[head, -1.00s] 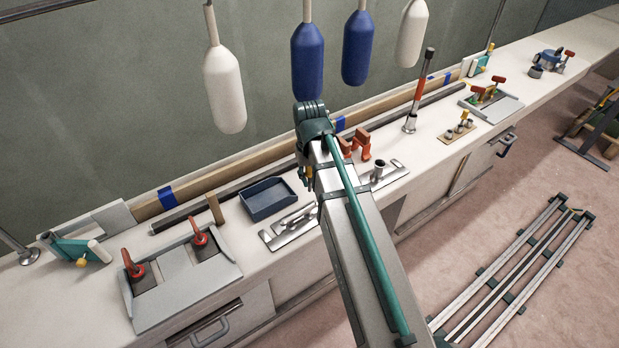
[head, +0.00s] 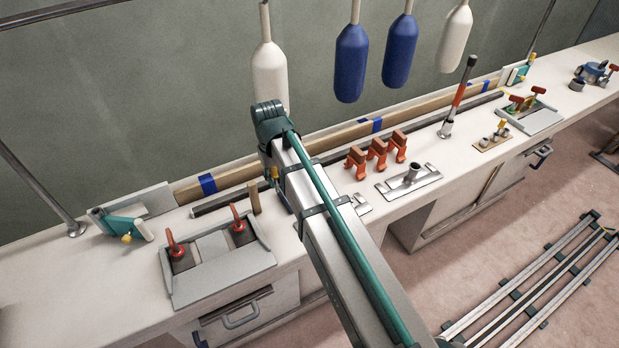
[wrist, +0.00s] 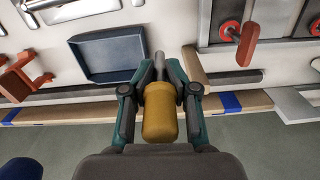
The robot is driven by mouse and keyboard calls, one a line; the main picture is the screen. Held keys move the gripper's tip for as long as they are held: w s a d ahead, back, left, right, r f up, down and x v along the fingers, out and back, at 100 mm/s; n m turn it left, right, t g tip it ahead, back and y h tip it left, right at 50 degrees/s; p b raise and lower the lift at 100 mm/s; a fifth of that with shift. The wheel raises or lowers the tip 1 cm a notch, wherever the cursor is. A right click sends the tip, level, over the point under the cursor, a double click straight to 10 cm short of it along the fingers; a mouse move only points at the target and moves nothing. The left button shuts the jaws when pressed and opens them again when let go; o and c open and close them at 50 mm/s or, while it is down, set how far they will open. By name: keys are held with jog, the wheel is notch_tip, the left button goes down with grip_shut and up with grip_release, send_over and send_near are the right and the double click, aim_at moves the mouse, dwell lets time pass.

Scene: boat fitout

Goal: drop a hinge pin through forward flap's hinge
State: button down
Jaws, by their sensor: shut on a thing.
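My gripper (wrist: 158,95) is shut on a mustard-yellow cylinder with a thin grey shank (wrist: 159,64), which looks like the hinge pin. The shank points away from the wrist, over the bench. In the head view my arm hides most of the gripper; a bit of yellow (head: 275,172) shows beside it. I cannot tell for certain which part is the forward flap's hinge. A grey fixture (head: 222,286) with two red-handled levers (head: 240,232) and a pale flat panel (head: 212,246) stands on the bench left of my gripper.
A wooden post (head: 255,198) stands close to my gripper. A blue tray (wrist: 83,62) lies nearby, hidden by my arm in the head view. Orange clamps (head: 377,153) and a metal plate with a tube (head: 411,181) are farther right. White and blue fenders (head: 350,63) hang above.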

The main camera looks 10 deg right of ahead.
jog(key=w+a+n+p, duration=0.1)
jog(key=a+n+p, duration=0.3)
jog(key=a, duration=5.2)
jog(key=n, duration=1)
jog(key=shift+a, duration=0.3)
jog(key=shift+w, duration=0.1)
